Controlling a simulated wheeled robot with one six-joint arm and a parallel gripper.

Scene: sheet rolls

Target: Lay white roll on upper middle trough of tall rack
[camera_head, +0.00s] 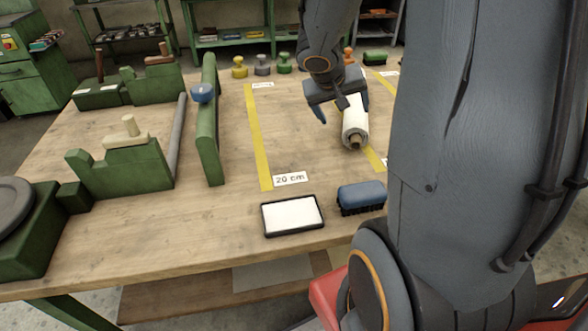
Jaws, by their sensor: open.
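The white roll (355,127) lies on the wooden bench right of centre, its brown core end facing me. My gripper (343,112) is open above its far part, with one blue fingertip on each side. I cannot tell whether the fingers touch the roll. The roll's far end is hidden behind the gripper. Green stepped stands (125,168) are at the left of the bench, and a tall narrow green piece (207,135) stands right of them. I cannot make out which is the tall rack, and its upper middle trough is not clearly visible.
A blue brush (361,197) and a white pad in a black tray (292,215) lie near the front edge. Yellow strips (258,140) mark the bench. Colored weights (262,66) stand at the back. My arm hides the right side.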

